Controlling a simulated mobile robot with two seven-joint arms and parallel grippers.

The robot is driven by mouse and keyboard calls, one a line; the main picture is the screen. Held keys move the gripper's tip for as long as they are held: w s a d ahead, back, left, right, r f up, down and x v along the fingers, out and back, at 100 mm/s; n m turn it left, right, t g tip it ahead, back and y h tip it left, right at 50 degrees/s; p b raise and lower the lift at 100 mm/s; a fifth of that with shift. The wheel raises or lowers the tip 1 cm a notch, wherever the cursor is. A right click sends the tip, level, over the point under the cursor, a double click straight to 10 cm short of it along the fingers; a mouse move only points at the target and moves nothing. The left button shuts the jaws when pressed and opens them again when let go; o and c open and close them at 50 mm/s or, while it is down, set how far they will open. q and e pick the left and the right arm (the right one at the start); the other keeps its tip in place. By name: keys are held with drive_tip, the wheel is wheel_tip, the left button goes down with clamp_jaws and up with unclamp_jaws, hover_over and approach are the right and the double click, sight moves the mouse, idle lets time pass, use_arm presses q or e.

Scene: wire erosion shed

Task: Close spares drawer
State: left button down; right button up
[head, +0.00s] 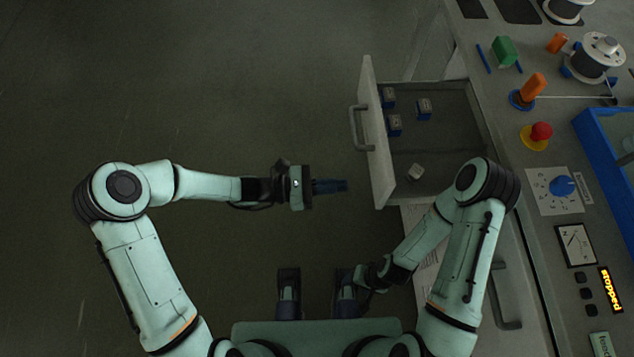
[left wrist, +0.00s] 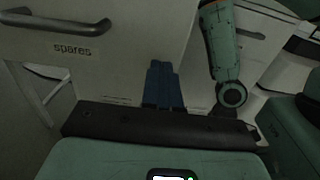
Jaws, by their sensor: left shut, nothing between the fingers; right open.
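The spares drawer (head: 432,185) is pulled out from the bench in the head view, with several small blue and grey parts inside. Its pale front panel (head: 377,140) carries a grey bar handle (head: 355,128). In the left wrist view the front panel (left wrist: 120,65) shows the word "spares" under the handle (left wrist: 55,22). My left gripper (head: 344,186) is shut and empty. Its blue fingertips (left wrist: 163,70) point at the panel, to one side of the handle, with a small gap in the head view. My right gripper (head: 368,290) is open, low beside my base, apart from the drawer.
The bench top (head: 500,110) at right holds orange and green pieces, a red button (head: 541,131), a spool (head: 598,55), a blue tray (head: 590,125) and a control panel with a dial. Another handle (head: 507,300) is on the bench front. The floor at left is clear.

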sight(378, 183)
use_arm(q)
drive_tip(key=d, duration=0.7)
drive_tip(key=shift+w, duration=0.15)
use_arm(e)
drive_tip(key=shift+w+f, duration=0.15)
drive_tip(key=shift+f, duration=0.05)
